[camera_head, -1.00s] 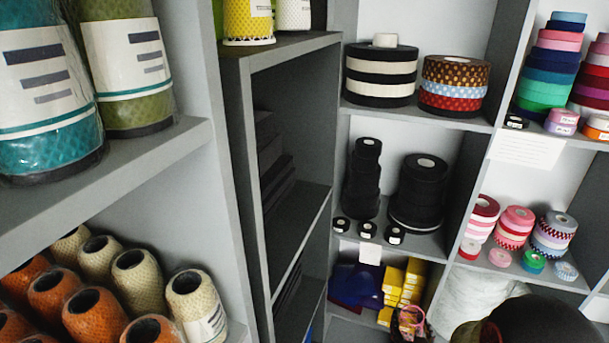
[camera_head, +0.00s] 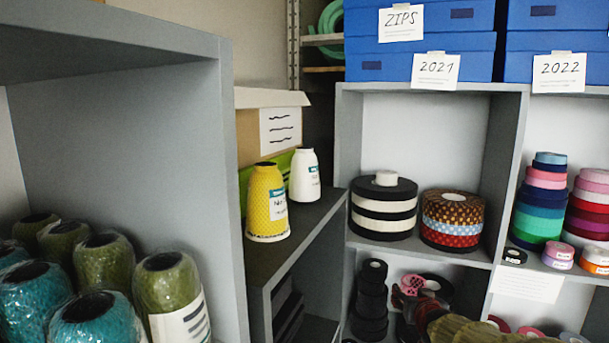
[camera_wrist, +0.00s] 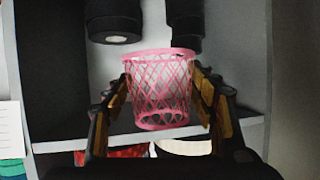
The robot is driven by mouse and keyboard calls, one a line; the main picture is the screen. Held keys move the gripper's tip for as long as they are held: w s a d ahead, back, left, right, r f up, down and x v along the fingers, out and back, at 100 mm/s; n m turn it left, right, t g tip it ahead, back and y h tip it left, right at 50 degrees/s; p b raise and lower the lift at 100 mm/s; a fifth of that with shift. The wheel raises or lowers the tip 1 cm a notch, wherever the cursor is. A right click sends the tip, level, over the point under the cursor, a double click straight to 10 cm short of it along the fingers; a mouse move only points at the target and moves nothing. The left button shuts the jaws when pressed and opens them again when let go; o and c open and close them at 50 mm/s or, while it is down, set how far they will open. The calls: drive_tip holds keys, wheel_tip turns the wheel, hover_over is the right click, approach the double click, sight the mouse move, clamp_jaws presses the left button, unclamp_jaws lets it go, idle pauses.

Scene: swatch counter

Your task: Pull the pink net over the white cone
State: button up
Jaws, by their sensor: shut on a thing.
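The pink net (camera_wrist: 160,88) is an open mesh sleeve. My gripper (camera_wrist: 162,77) is shut on it, with a finger on each side, in the wrist view. In the head view the net (camera_head: 412,284) shows small at the bottom, in front of the black rolls, with my gripper partly hidden around it. The white cone (camera_head: 304,176) stands upright on top of the low grey unit, bare, with a label on its side. The net is apart from it, lower and to the right.
A yellow netted cone (camera_head: 266,203) stands close to the left of the white cone. A cardboard box (camera_head: 248,130) is behind them. A tall grey panel (camera_head: 228,190) rises at the left. Striped ribbon rolls (camera_head: 384,208) fill the shelf at right.

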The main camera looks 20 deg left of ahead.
drive_tip(key=a+r+n+y+p, duration=0.1)
drive_tip(key=a+r+p, duration=0.15)
drive_tip(key=r, duration=0.65)
drive_tip(key=a+r+n+y+p, duration=0.15)
drive_tip(key=a+r, duration=0.25)
drive_tip(key=r, duration=0.5)
wheel_tip(320, 180, up, 32)
drive_tip(key=n+g+y+p, duration=0.4)
drive_tip(key=n+y+p, duration=0.2)
drive_tip(key=p, duration=0.1)
hover_over(311, 172)
drive_tip(key=w+a, duration=0.2)
drive_tip(key=shift+s+d+f, duration=0.1)
drive_tip(key=shift+s+f, duration=0.05)
drive_tip(key=shift+f, duration=0.15)
drive_tip(key=shift+f, duration=0.1)
drive_tip(key=shift+d+f+b, duration=0.1)
drive_tip(key=shift+f+b, duration=5.8)
drive_tip(key=shift+f, duration=0.5)
